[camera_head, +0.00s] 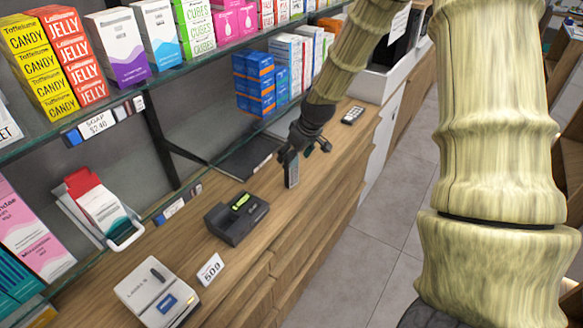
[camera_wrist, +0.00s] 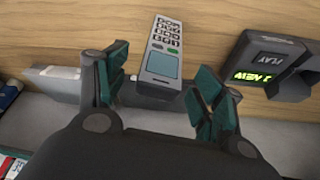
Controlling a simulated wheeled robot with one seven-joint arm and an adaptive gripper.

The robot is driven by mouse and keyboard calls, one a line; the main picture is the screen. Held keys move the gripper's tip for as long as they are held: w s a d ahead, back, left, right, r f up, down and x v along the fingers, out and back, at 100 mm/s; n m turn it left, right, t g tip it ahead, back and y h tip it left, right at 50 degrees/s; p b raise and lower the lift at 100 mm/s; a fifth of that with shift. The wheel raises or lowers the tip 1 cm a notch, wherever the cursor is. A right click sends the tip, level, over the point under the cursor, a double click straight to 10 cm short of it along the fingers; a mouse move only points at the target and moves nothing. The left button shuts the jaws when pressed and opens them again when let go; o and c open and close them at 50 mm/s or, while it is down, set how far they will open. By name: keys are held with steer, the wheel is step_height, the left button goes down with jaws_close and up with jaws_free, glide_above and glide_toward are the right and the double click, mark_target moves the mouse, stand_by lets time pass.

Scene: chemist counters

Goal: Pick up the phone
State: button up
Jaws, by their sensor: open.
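The phone (camera_wrist: 163,48) is a slim grey handset with a keypad and a small pale screen. In the wrist view it lies between and beyond the two fingers of my gripper (camera_wrist: 160,88), which is open, with a gap visible on each side. In the head view the phone (camera_head: 292,174) shows as a grey strip on the wooden counter, just below my gripper (camera_head: 304,150). Its far end is partly hidden by the gripper.
A black device with a green display (camera_head: 238,217) stands nearby on the counter, left of the phone. A small keypad device (camera_head: 352,115) lies farther back. A dark flat pad (camera_head: 243,157) lies behind. A glass shelf of boxes (camera_head: 140,85) overhangs the back. A white box (camera_head: 157,294) stands nearer.

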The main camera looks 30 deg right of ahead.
mark_target(291, 169)
steer(key=p+x, duration=0.1)
steer(key=x, duration=0.2)
steer(key=shift+w+f, duration=0.15)
steer(key=shift+f, duration=0.1)
steer(key=c, duration=1.2)
